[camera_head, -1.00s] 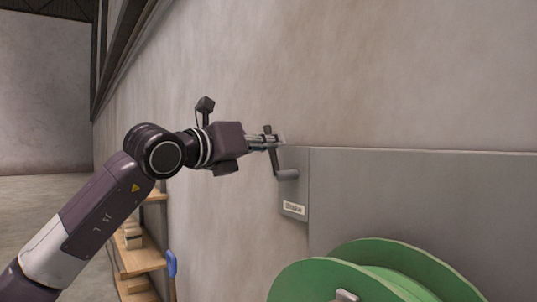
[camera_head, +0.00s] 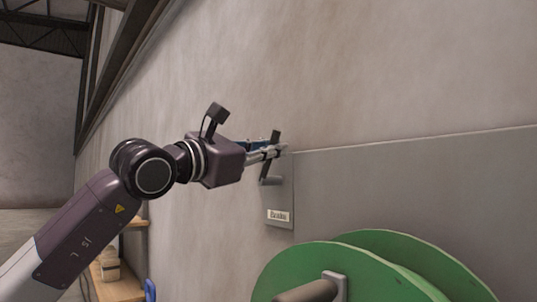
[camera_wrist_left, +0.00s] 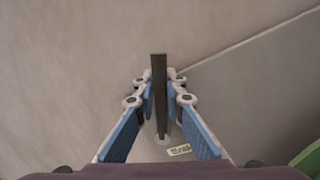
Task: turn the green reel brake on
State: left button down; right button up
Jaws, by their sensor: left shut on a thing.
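The brake lever (camera_head: 275,137) is a dark flat bar on a grey panel, above a small label that appears to read "Brake" (camera_head: 279,215). Its round grey pivot (camera_head: 271,181) is at the lower end. The bar stands nearly upright, its top leaning slightly right in the head view. My left gripper (camera_head: 277,151) is shut on the lever's upper part. In the left wrist view the lever (camera_wrist_left: 158,70) stands between the blue finger pads of the left gripper (camera_wrist_left: 160,88). The green reel (camera_head: 300,262) is below right of the lever. My right gripper is out of view.
The grey panel (camera_head: 420,180) is on the concrete wall (camera_head: 380,60) and runs right behind the reel.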

pick_arm(q)
jog(key=shift+s+d+f+m, duration=0.15)
jog(key=shift+s+m, duration=0.05)
jog(key=shift+m, duration=0.3)
jog(key=c, duration=2)
grip_release()
jog(key=shift+o, duration=0.2)
jog(key=v, duration=1.2)
